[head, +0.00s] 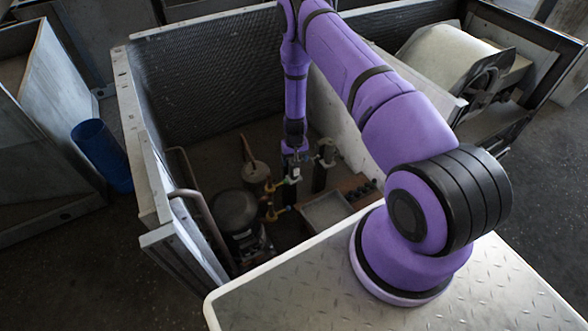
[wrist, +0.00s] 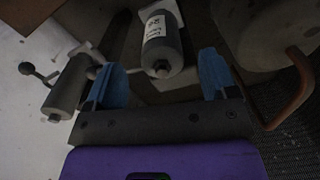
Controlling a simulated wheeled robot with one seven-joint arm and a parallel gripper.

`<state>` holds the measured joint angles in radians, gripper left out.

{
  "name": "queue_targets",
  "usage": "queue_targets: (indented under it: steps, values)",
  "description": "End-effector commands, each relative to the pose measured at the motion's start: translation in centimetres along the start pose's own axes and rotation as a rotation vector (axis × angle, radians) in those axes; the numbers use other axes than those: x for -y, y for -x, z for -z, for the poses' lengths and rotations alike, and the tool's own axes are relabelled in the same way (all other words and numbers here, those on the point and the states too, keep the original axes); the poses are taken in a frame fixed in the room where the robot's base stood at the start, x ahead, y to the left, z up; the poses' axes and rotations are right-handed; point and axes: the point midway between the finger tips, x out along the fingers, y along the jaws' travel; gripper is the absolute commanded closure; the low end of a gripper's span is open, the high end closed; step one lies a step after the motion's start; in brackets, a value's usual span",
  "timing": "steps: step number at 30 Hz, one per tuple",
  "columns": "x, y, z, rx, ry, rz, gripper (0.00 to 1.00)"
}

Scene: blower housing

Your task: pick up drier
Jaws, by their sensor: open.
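A dark grey cylinder with a white printed label, which looks like the drier (wrist: 163,50), shows in the wrist view just ahead of my gripper (wrist: 162,76). The gripper's two blue fingers are spread apart, one on each side of the cylinder's near end. I see no finger touching it. In the head view my gripper (head: 294,151) hangs down into the open metal housing, above a dark upright cylinder with a small white patch (head: 291,172). The wrist hides part of this area.
A second grey cylinder (wrist: 66,90) stands to the left in the wrist view; a copper pipe (wrist: 298,90) curves at the right. In the head view, a round dark compressor (head: 236,212) and the housing wall (head: 138,130) are close by. A blue cylinder (head: 101,155) stands outside.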

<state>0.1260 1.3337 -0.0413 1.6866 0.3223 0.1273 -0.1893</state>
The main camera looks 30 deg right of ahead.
Motion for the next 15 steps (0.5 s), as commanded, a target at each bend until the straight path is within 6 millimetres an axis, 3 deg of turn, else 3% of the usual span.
queue_targets:
  steps: [7,15]
  values:
    - [0.1,-3.4,0.3,0.002,0.001,-0.001,0.21]
    - [0.1,-4.2,0.4,0.000,0.000,0.000,0.21]
